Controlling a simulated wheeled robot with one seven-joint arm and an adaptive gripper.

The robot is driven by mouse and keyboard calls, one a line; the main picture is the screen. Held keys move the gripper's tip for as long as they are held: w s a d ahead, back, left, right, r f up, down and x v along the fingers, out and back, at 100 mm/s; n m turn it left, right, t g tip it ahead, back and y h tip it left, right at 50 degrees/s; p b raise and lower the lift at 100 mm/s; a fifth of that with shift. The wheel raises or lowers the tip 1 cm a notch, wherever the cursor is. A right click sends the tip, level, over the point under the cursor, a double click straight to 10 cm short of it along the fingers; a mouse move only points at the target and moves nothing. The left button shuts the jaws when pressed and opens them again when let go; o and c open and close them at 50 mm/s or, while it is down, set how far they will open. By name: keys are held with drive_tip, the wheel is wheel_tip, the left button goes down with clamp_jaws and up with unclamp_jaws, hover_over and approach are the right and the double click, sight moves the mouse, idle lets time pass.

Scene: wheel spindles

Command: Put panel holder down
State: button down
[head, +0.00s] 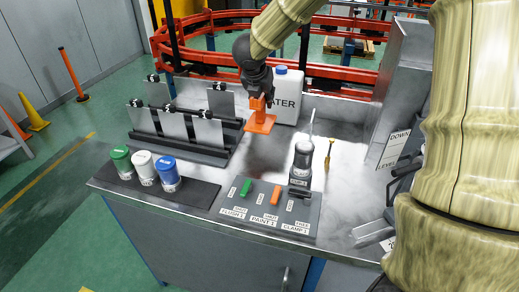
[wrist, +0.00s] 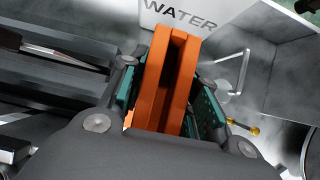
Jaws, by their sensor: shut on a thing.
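An orange panel holder (head: 260,120) is in my gripper (head: 258,97), above the metal bench in the head view. In the wrist view the orange holder (wrist: 172,75) stands between the green-padded fingers of my gripper (wrist: 165,105). My gripper is shut on it. The lower end of the holder seems to be just above or at the bench top; I cannot tell whether it touches. The holder is just in front of the white WATER container and right of the rack of grey panels.
The WATER container (head: 288,95) stands close behind. The panel rack (head: 185,130) is to the left. Green, white and blue cans (head: 143,167) stand on a dark mat.

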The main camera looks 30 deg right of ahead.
sight(256, 102)
drive_tip(key=shift+f, duration=4.75)
drive_tip(key=shift+f, duration=0.15)
drive_tip(key=c, duration=1.1)
unclamp_jaws()
drive_tip(key=v, duration=1.2)
